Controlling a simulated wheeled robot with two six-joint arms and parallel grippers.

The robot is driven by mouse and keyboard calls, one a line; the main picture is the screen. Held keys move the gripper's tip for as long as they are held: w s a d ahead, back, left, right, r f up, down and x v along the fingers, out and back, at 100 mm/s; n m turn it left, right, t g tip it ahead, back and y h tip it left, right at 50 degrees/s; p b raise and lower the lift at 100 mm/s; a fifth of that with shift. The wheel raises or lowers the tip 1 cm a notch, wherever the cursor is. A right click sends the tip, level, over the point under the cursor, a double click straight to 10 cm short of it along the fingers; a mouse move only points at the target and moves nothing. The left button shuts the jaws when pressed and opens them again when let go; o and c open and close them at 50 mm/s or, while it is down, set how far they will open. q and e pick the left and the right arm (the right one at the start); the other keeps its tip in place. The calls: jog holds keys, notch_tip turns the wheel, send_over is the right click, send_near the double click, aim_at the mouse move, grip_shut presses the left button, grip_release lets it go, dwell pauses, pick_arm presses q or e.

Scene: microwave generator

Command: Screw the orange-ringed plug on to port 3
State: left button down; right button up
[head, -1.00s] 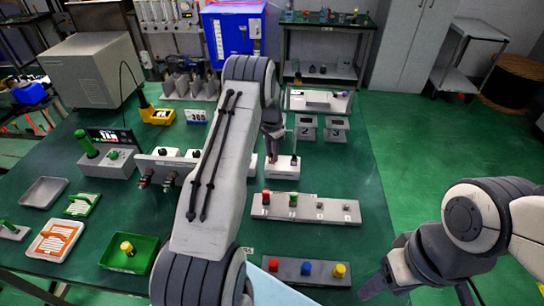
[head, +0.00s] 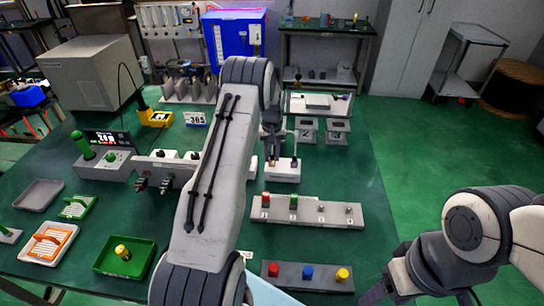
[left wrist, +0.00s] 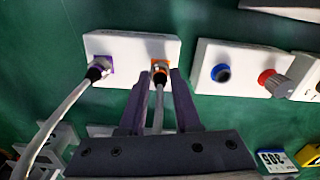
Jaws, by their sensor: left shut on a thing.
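The orange-ringed plug (left wrist: 160,69) sits at a white block (left wrist: 130,46) in the left wrist view, with its pale cable running back between my fingers. My left gripper (left wrist: 161,78) is shut on this plug. A purple-ringed plug (left wrist: 98,68) with a pale cable is at the same block, to the left. In the head view my left gripper (head: 272,150) is small and dark, over the white block (head: 283,171). My right gripper (head: 385,288) is at the lower right edge, its jaws unclear.
A second white block (left wrist: 235,72) with a blue ring and a red-and-grey knob stands close to the right in the left wrist view. A grey strip (head: 335,214) with red and green caps and a dark button strip (head: 306,276) lie nearer. The table's right side is clear.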

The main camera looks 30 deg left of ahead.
aim_at(272, 154)
pick_arm(q)
jog(key=n, duration=0.5)
jog(key=shift+w+n+b, duration=0.1)
jog(key=shift+n+b, duration=0.2)
jog(key=shift+a+r, duration=0.1)
dwell(0.3)
jog(key=c, duration=0.6)
grip_release()
notch_tip(272, 154, up, 10)
jog(key=b, duration=0.1)
jog(key=shift+r+b, duration=0.2)
jog(key=shift+b, duration=0.1)
